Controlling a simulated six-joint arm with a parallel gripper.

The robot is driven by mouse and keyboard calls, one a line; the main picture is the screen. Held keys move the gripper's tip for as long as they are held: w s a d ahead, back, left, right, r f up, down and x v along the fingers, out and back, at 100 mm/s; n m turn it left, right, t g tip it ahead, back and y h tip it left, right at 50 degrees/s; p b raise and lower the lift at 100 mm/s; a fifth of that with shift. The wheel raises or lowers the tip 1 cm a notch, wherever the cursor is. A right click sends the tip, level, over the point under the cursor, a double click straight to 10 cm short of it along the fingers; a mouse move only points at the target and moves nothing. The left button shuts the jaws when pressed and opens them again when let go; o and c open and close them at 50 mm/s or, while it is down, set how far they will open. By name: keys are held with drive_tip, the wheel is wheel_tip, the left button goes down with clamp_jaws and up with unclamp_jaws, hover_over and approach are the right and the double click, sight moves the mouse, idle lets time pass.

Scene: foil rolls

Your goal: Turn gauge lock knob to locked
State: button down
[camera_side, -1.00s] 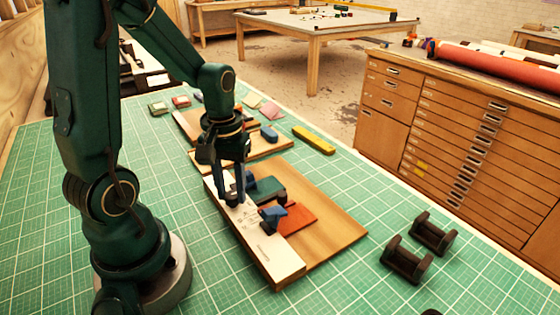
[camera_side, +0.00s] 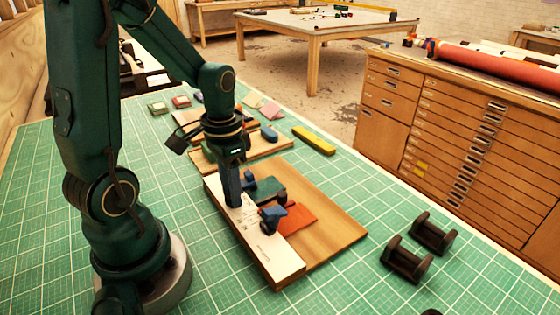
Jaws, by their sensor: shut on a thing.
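My gripper (camera_side: 233,203) points straight down at the left end of the white plate (camera_side: 262,242) on a wooden board (camera_side: 338,233). The gripper is turned so that its fingers line up one behind the other. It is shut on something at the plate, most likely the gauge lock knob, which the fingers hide. The knob's setting cannot be read; the small marks beside it on the plate are too fine to make out. Just right of the fingers are a dark green block (camera_side: 270,188) with a blue part, and a blue knob-like piece (camera_side: 273,215) by an orange-red plate (camera_side: 299,218).
Two black roll cradles (camera_side: 406,260) stand on the green mat (camera_side: 340,285) at the right. Behind the board lie more wooden boards (camera_side: 262,150), a yellow bar (camera_side: 314,140) and several small coloured blocks. The mat in front of the board is clear.

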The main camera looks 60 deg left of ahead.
idle(0.4)
drive_tip(key=c, duration=0.5)
unclamp_jaws()
drive_tip(key=shift+r, duration=2.6)
drive_tip(key=shift+d+m, duration=0.1)
drive_tip(key=shift+m, duration=0.2)
